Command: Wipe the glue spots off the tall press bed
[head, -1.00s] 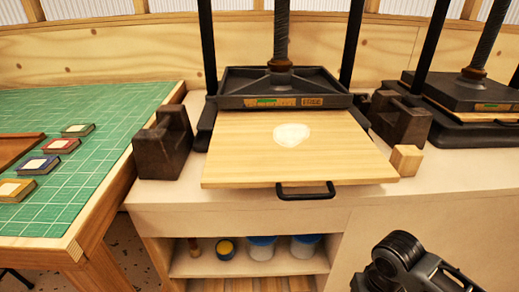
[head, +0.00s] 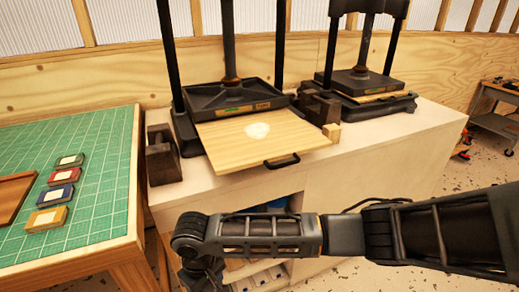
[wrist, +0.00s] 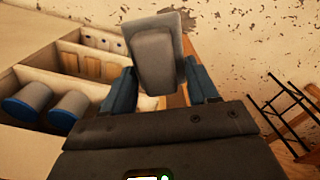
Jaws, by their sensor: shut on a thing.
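The tall press (head: 230,95) stands on the pale counter with its light wooden bed (head: 225,147) slid out to the front. One white glue spot (head: 257,130) lies on the bed. A black handle (head: 282,161) is on the bed's front edge. In the wrist view, my gripper (wrist: 162,84) is shut on a grey pad-like wiper (wrist: 158,48), held between its blue fingers. My gripper is low in front of the counter, below and apart from the bed. In the head view the gripper is mostly cut off at the bottom edge, and the wiper cannot be made out.
A shorter press (head: 362,85) stands to the right. A green cutting mat (head: 100,205) with several small books is at left. Blue-lidded tubs (wrist: 70,108) sit in the shelves below the counter.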

